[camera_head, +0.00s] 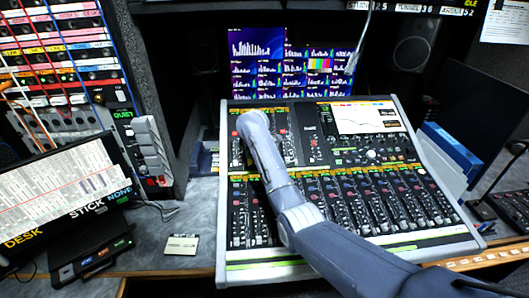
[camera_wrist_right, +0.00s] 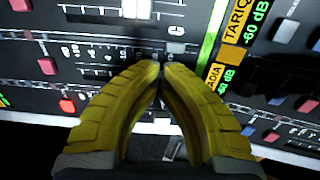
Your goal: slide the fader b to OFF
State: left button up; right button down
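The mixing console (camera_head: 228,283) fills the middle of the head view, with rows of faders along its lower half. My right arm reaches across it to the upper left part, and its gripper (camera_head: 243,122) is mostly hidden by my own wrist there. In the right wrist view my right gripper (camera_wrist_right: 161,68) has yellow fingers whose tips meet, close over the panel. A scaled track (camera_wrist_right: 112,72) runs up to the fingertips. A pale cap (camera_wrist_right: 137,9) lies on another track beyond. I cannot read which one is fader b, nor any OFF mark. My left gripper is out of view.
A screen (camera_head: 365,119) is set in the console's upper right. Monitors (camera_head: 290,62) stand behind it. A patch rack (camera_head: 60,60) and a tilted display (camera_head: 65,190) stand at left. A small card (camera_head: 182,244) lies on the desk. A blue binder (camera_head: 452,147) stands at right.

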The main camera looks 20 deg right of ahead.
jog(key=shift+s+a+f, duration=0.2)
jog(key=shift+s+f, duration=0.15)
jog(key=shift+s, duration=0.3)
jog(key=c, duration=1.6)
grip_release()
jog(key=shift+s, duration=0.1)
jog(key=o, duration=0.4)
jog(key=v, duration=0.8)
jog(key=shift+a+r, duration=0.1)
jog(key=shift+r, duration=0.25)
jog(key=shift+c, duration=0.2)
jog(key=v, duration=0.3)
jog(key=shift+r, duration=0.25)
jog(key=shift+d, duration=0.2)
